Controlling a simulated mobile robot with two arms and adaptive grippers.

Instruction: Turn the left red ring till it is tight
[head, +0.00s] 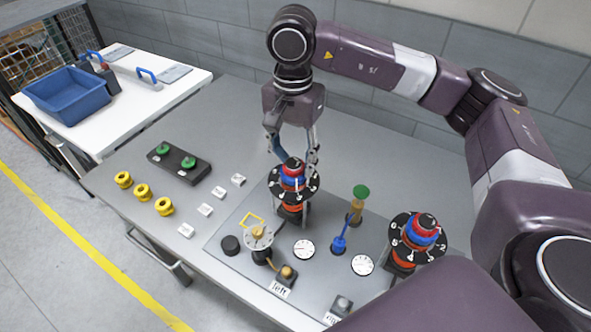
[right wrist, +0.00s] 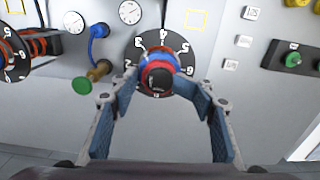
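The left dial (head: 273,194) is a black disc with white numerals. On it sit a red ring and a blue ring with a black cap, the left red ring (head: 293,165) near the top. The same stack shows in the right wrist view, with its red ring (right wrist: 158,77) facing the camera. My right gripper (head: 297,168) comes down from above, its two fingers on either side of the stack. It is open in the right wrist view (right wrist: 158,85), the fingertips close to the rings; I cannot tell whether they touch. My left gripper is not in view.
A similar right dial (head: 410,245) stands at the right of the panel. Between are a blue part (head: 339,244), a green-topped knob (head: 361,192) and gauges (head: 303,249). Several yellow rings (head: 143,191) and a black block with green knobs (head: 178,163) lie left.

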